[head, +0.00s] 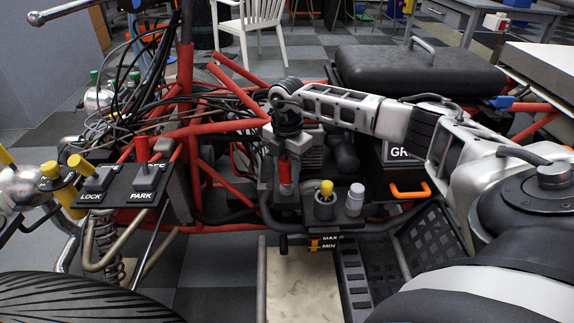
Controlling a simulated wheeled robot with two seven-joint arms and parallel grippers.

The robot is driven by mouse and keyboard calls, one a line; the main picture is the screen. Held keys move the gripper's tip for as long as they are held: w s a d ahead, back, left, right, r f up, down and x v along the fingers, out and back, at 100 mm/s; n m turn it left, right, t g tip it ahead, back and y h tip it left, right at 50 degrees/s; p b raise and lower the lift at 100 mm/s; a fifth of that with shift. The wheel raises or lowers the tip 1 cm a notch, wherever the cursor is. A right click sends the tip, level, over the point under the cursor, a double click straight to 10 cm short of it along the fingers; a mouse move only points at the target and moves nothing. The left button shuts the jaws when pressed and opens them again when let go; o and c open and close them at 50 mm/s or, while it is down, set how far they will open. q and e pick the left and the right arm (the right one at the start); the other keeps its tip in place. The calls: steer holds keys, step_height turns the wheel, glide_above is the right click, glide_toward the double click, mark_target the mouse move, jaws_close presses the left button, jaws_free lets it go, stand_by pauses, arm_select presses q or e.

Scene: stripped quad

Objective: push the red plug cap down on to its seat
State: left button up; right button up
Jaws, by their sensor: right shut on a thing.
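The red plug cap (285,168) stands upright in the middle of the head view, on the engine side of the red frame. My right gripper (286,150) comes down on it from above and is shut on its upper part. The fingertips are small and dark here, so their exact contact is hard to see. The seat under the cap is hidden, and I cannot tell whether there is a gap below it. My left gripper is not in view.
A yellow-topped fitting (325,194) and a grey-capped fitting (355,197) stand close to the right of the cap. Red frame tubes (215,127) and black cables pass on the left. A LOCK/PARK lever panel (122,184) is further left. A black seat (415,72) lies behind.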

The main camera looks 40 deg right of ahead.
mark_target(287, 159)
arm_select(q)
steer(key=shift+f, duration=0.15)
arm_select(e)
steer(key=shift+f, duration=0.25)
steer(key=o, duration=1)
steer(key=shift+r, duration=0.1)
steer(key=shift+o, duration=0.2)
steer(key=shift+r, duration=0.3)
arm_select(q)
steer(key=p, duration=0.1)
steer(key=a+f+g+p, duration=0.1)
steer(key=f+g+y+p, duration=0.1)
steer(key=p, duration=0.1)
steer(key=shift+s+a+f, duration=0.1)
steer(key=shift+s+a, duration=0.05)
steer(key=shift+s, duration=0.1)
arm_select(e)
step_height(287, 159, up, 15)
steer(key=shift+r, duration=0.15)
steer(key=shift+r, duration=0.1)
